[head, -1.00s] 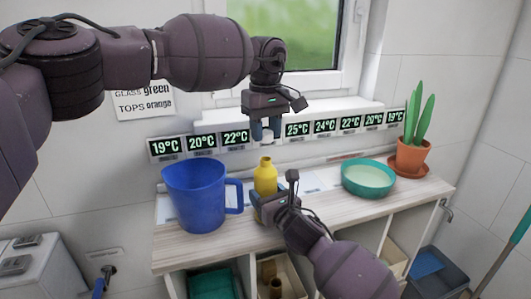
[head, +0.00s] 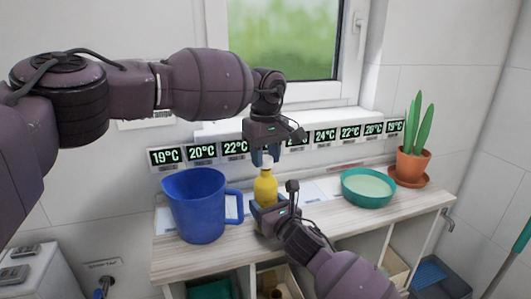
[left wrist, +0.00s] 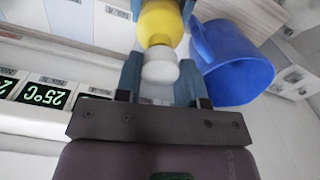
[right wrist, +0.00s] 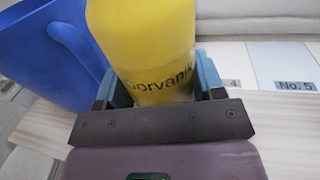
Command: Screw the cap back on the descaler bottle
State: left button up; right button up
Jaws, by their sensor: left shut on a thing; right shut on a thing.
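The yellow descaler bottle (head: 265,188) stands upright on the wooden counter, and it also shows in the right wrist view (right wrist: 145,40). My right gripper (head: 266,211) is shut around its lower body. My left gripper (head: 266,157) points down over the bottle, shut on the white cap (left wrist: 160,68). The cap is in line with the bottle's neck and appears to meet its top; the fingers partly hide it in the head view. I cannot tell whether the threads engage. The bottle's yellow shoulder (left wrist: 160,22) shows beyond the cap in the left wrist view.
A blue jug (head: 196,205) stands close left of the bottle. A teal bowl (head: 368,187) and a potted plant (head: 411,163) stand to the right on the counter (head: 335,221). Temperature displays (head: 202,152) line the wall behind.

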pick_arm(q)
jog(key=shift+f, duration=0.5)
jog(key=shift+f, duration=0.55)
dwell(0.4)
pick_arm(e)
grip_shut()
pick_arm(q)
jog(key=m, duration=1)
jog(key=shift+d, duration=0.1)
jog(key=m, duration=0.3)
jog(key=shift+m, duration=0.3)
jog(key=o, duration=0.9)
